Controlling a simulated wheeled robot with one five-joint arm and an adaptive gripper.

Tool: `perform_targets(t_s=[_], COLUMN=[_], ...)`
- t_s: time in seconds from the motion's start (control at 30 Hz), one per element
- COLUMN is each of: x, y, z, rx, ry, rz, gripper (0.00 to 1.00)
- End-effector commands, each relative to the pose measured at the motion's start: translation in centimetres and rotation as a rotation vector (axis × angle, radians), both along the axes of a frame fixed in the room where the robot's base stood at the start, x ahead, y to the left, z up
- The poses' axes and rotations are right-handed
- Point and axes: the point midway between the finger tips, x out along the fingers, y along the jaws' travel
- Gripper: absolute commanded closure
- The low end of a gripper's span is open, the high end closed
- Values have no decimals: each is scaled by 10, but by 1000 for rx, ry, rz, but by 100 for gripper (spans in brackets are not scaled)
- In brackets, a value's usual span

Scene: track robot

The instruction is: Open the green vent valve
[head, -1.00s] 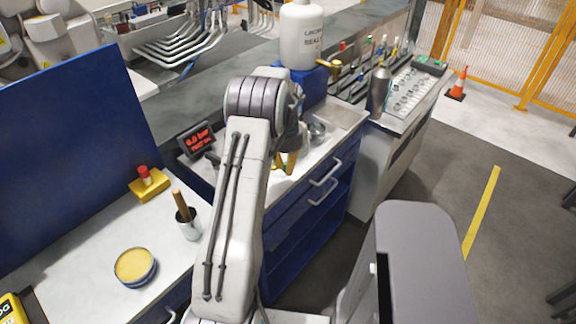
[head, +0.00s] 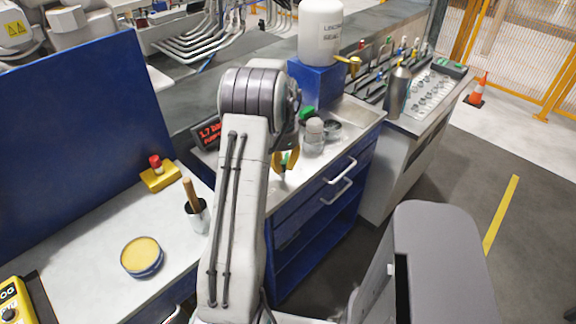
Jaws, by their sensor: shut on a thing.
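My gripper (head: 285,162) has orange-yellow fingers and points down over the metal worktop, in front of the pressure display. It is shut on a small green part (head: 284,158), of which only a sliver shows between the fingers. This looks like the green valve's handle, but my arm hides most of it. A second green piece (head: 307,114) shows behind my wrist, beside the blue block. The red-lit display (head: 208,131) reads about 1.7 bar and is partly covered by my arm.
A grey jar (head: 314,137) and a round metal dish (head: 332,128) stand close right of my gripper. A white tank (head: 320,32) sits on a blue block (head: 317,82) behind. A cup with a wooden handle (head: 197,216) and a yellow tin (head: 142,257) are at left.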

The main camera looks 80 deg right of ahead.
Motion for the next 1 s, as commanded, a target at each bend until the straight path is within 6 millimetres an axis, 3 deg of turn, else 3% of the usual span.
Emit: perform_targets(t_s=[0.4,0.97,1.0], x=[11,13,13], y=[2,2,2], z=[-3,-3,-3], rx=[11,11,11], ry=[1,1,1], rz=[-179,-205,-205], gripper=[100,100,82])
